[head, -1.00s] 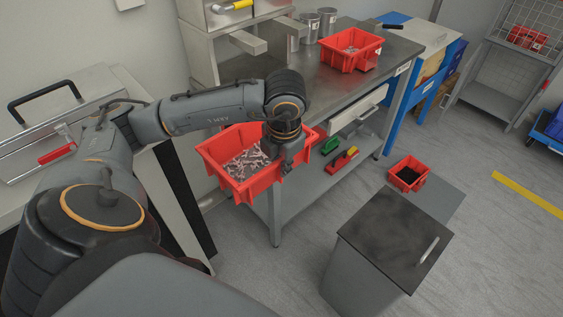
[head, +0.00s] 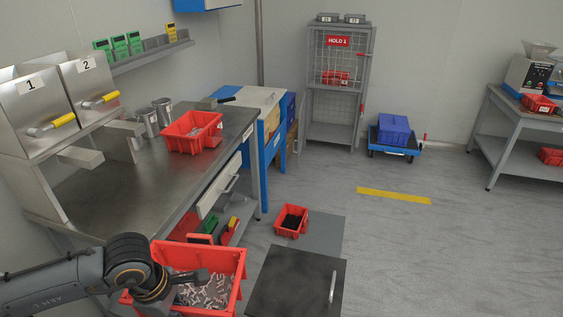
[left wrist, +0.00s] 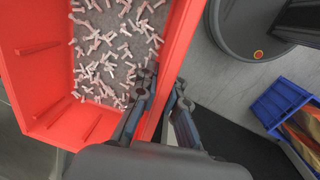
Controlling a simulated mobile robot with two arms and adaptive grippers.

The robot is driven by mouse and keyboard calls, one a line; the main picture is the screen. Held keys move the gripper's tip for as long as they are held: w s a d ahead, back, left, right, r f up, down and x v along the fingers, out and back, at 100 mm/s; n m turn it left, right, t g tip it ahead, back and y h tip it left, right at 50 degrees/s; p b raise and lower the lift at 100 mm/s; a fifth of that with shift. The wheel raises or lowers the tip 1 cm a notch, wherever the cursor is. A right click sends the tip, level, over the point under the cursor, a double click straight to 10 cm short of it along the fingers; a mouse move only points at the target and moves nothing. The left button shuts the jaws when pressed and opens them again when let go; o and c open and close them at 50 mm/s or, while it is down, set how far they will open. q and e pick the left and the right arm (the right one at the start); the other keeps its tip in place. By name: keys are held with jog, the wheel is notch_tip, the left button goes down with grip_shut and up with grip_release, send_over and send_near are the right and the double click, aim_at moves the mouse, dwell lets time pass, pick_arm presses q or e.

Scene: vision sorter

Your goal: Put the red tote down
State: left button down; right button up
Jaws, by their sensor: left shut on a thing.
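The red tote (head: 240,272) hangs in front of the steel bench at the bottom of the head view, with many small pale pieces inside. My left gripper (head: 190,284) is shut on one wall of this tote, and my arm hides part of its near left side. In the left wrist view the gripper fingers (left wrist: 160,103) straddle the red wall of the tote (left wrist: 98,141), and the pieces lie on its grey floor. The tote looks about level. My right gripper is in neither current view.
The steel bench (head: 125,190) holds another red tote (head: 192,132) and metal cups. A dark-topped cabinet (head: 296,283) stands right of the held tote. A small red bin (head: 291,221) with dark contents sits behind it. Open floor lies right, with a yellow stripe (head: 394,196).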

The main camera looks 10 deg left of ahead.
pick_arm(q)
jog(key=s+d+f+m+g, duration=0.1)
jog(key=s+d+f+m, duration=0.1)
jog(key=m, duration=0.7)
jog(key=s+d+f+m+g, duration=0.1)
jog(key=d+f+m, duration=0.3)
jog(key=m, duration=0.5)
jog(key=shift+s+d+f+g+h, duration=0.3)
jog(key=shift+s+d+f, duration=0.15)
jog(key=shift+s, duration=0.35)
